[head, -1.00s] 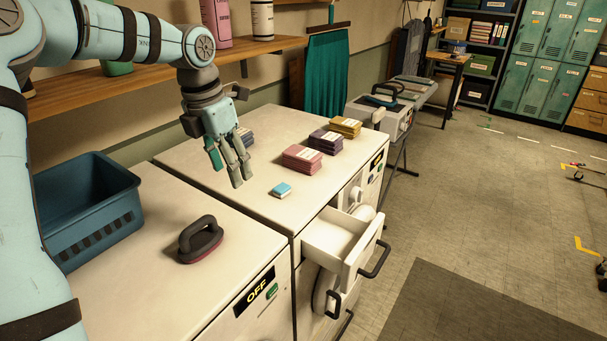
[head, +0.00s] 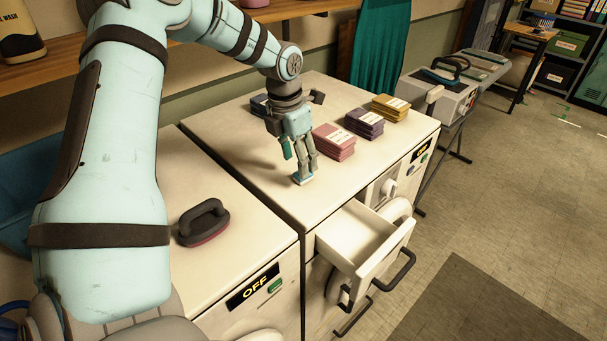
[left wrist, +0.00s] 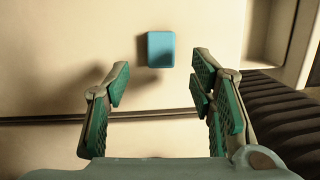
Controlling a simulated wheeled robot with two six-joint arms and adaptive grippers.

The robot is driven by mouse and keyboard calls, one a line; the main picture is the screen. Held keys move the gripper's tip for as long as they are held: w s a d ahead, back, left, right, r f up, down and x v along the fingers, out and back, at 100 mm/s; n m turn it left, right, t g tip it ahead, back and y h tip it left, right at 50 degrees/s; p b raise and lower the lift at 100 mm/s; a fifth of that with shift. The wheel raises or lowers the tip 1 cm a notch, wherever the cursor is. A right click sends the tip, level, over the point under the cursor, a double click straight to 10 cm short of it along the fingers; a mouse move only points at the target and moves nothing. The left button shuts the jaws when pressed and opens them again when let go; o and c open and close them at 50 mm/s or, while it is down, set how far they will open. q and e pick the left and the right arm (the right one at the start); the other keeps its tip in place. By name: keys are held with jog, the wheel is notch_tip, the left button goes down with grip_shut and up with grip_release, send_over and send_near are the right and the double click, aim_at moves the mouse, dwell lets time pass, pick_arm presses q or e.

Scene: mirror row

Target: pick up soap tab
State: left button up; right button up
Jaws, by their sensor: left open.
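The soap tab is a small blue block (head: 302,179) on the white machine top, near its front edge, partly hidden behind my fingertips in the head view. In the left wrist view the soap tab (left wrist: 161,49) lies beyond the fingertips, between their lines and apart from them. My left gripper (head: 302,172) points down over the tab. It is open and empty, with green finger pads (left wrist: 160,85) on both sides in the wrist view. My right gripper is not in view.
Pink packs (head: 334,142), purple packs (head: 364,123) and yellow packs (head: 390,108) stand behind the tab. An open white drawer (head: 345,236) juts out below the front edge. A dark-handled brush-like tool (head: 203,222) sits on the left machine.

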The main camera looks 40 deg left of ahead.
pick_arm(q)
jog(key=f, duration=0.1)
jog(key=w+f, duration=0.1)
jog(key=f, duration=0.1)
jog(key=f+p, duration=0.1)
jog(key=shift+w+d+f, duration=0.15)
jog(key=shift+w+f, duration=0.05)
jog(key=shift+w, duration=0.05)
jog(key=shift+s+r, duration=0.1)
jog(key=shift+s, duration=0.1)
jog(key=shift+c, duration=1)
jog(key=shift+w, duration=0.1)
jog(key=c, duration=0.8)
jog(key=shift+c, duration=0.2)
